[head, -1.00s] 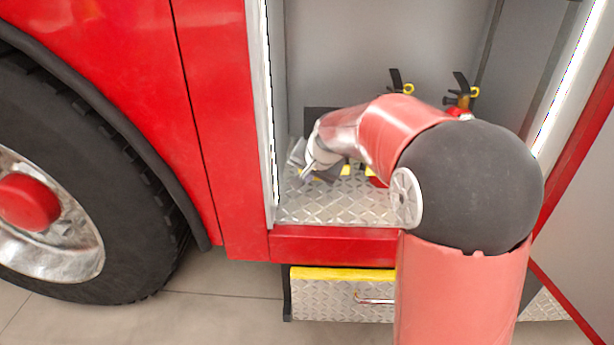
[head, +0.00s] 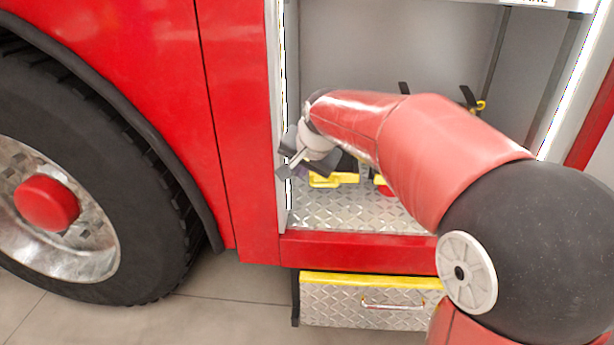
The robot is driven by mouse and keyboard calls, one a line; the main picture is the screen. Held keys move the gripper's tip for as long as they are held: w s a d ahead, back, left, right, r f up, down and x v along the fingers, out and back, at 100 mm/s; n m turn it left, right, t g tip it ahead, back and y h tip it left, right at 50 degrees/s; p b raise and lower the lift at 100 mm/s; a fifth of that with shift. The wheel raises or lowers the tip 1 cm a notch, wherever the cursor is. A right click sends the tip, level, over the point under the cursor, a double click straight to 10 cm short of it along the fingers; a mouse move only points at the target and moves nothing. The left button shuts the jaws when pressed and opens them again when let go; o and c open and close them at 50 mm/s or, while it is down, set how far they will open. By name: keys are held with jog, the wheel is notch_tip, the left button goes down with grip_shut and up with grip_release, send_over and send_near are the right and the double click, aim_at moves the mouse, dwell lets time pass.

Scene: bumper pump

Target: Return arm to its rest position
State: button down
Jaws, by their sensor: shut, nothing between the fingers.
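My gripper (head: 287,166) is at the left side of the open truck compartment, close to its left door post. It is grey, shut and empty, and tilted down to the left. My red arm reaches in from the lower right and covers much of the compartment. I cannot tell from this view how far the gripper is from the post.
The compartment's tread-plate floor (head: 350,215) holds a yellow item (head: 333,180) behind my gripper. Black handles of fire extinguishers (head: 469,97) show above my arm. A yellow-edged step (head: 370,305) juts out below. A large wheel (head: 60,190) stands at left.

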jog(key=shift+r, duration=0.1)
jog(key=s+d+f+n, duration=0.1)
jog(key=s+d, duration=0.2)
jog(key=s, duration=0.6)
jog(key=s+d+f+n+h, duration=0.1)
jog(key=s+d, duration=0.3)
jog(key=s, duration=0.6)
jog(key=s+d+f+n+h, duration=0.1)
jog(key=s+d+f+n, duration=0.2)
jog(key=s, duration=0.7)
jog(key=shift+s+d+g, duration=0.2)
jog(key=shift+d+g, duration=0.2)
jog(key=shift+d, duration=0.05)
jog(key=shift+d+f, duration=0.1)
